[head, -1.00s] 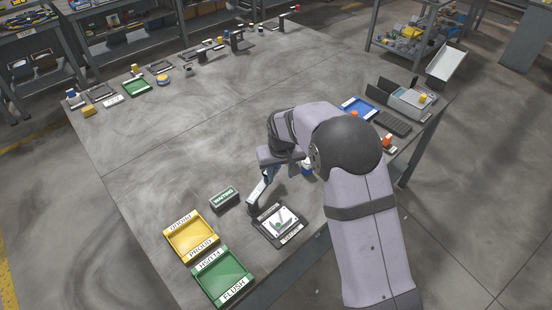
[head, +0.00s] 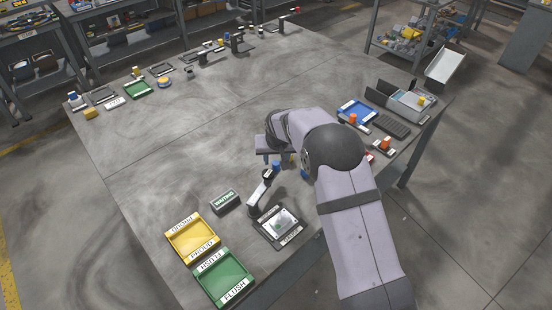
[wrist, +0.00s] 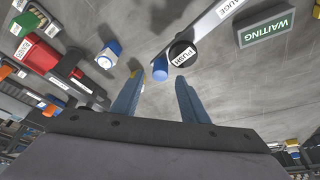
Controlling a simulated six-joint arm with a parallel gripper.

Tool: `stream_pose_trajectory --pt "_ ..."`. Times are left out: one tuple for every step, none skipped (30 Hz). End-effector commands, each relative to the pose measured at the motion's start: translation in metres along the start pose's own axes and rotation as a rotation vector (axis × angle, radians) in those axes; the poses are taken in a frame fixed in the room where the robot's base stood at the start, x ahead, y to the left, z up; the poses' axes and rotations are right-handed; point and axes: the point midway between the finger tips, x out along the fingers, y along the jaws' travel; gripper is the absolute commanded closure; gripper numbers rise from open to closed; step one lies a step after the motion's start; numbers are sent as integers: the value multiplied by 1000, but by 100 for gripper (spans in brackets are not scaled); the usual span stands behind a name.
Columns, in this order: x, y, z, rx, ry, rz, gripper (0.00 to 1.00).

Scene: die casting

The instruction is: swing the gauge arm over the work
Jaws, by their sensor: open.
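The gauge arm (head: 265,188) reaches from its dark post up and right in the head view, ending in a blue knob (head: 276,166). It points away from the work, a pale square plate (head: 283,222) on a dark base labelled GAUGE. In the wrist view the light gauge arm (wrist: 212,24) carries a black PUSH button (wrist: 182,53) and the blue knob (wrist: 160,70). My gripper (wrist: 159,77) is open; the knob shows between and just beyond its two blue fingers. I cannot tell whether either finger touches it. In the head view the fingers are mostly hidden.
A green WAITING block (head: 225,201) stands left of the gauge post. Yellow PROUD (head: 190,237) and green FLUSH (head: 222,277) trays lie further left. A blue tray (head: 356,109) and red-orange items (head: 384,144) are on the right. The table's middle is clear.

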Motion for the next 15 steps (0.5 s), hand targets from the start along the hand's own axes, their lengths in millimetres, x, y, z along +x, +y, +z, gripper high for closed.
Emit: stream_pose_trajectory --pt "4 0 0 0 -1 1 60" --pt "7 0 0 0 -1 0 60" --pt "11 0 -1 0 0 0 60" --pt "13 0 -1 0 0 0 60" --pt "15 0 -1 0 0 0 60" --pt "18 0 -1 0 0 0 60" --pt "20 0 0 0 -1 0 60" --pt "21 0 0 0 -1 0 60" --pt "23 0 0 0 0 0 60" --pt "23 0 0 0 1 0 60" --pt "24 0 -1 0 1 0 60" --pt "25 0 -1 0 1 0 60" --pt "25 0 0 0 1 0 60" --pt "26 0 0 0 1 0 60" --pt "26 0 0 0 1 0 60"
